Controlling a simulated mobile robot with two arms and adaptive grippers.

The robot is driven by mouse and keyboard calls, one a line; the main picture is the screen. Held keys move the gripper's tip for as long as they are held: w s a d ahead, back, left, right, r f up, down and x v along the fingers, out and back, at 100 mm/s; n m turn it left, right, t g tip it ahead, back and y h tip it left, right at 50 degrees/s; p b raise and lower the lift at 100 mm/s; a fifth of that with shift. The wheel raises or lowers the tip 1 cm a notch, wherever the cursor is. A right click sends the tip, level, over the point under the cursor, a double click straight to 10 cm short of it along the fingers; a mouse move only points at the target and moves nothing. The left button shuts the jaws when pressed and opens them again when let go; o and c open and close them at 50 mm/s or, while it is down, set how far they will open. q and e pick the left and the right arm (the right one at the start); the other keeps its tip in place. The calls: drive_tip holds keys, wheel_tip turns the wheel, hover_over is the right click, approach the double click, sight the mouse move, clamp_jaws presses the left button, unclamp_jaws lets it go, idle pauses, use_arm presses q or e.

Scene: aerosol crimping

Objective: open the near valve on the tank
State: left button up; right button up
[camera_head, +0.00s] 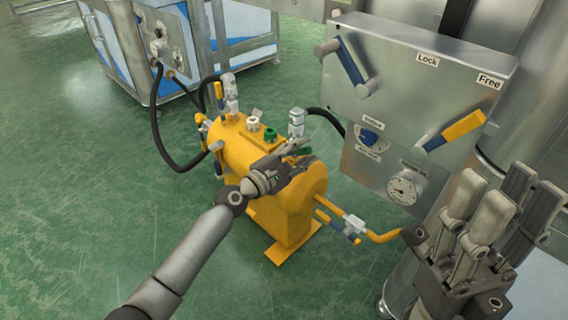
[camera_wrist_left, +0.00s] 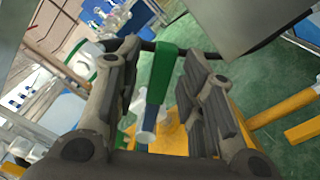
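The yellow tank (camera_head: 240,140) stands on the floor in the middle of the head view, with valves and fittings on top. A green valve handle (camera_head: 303,151) is at its near end, below a grey fitting (camera_head: 296,122). My left gripper (camera_head: 300,148) is at this handle, partly covering it and the tank top. In the left wrist view the green handle (camera_wrist_left: 164,72) lies between my open fingers (camera_wrist_left: 162,52), with a gap visible on both sides. My right gripper (camera_head: 500,190) is open and empty at the lower right, away from the tank.
A grey panel (camera_head: 400,85) with blue and yellow levers, a dial and a gauge (camera_head: 404,190) stands right of the tank. A yellow pipe (camera_head: 380,236) with a blue-handled valve (camera_head: 340,230) runs from the tank's near end. A black hose (camera_head: 158,130) hangs on the left.

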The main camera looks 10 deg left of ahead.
use_arm(q)
drive_tip(key=v, duration=1.1)
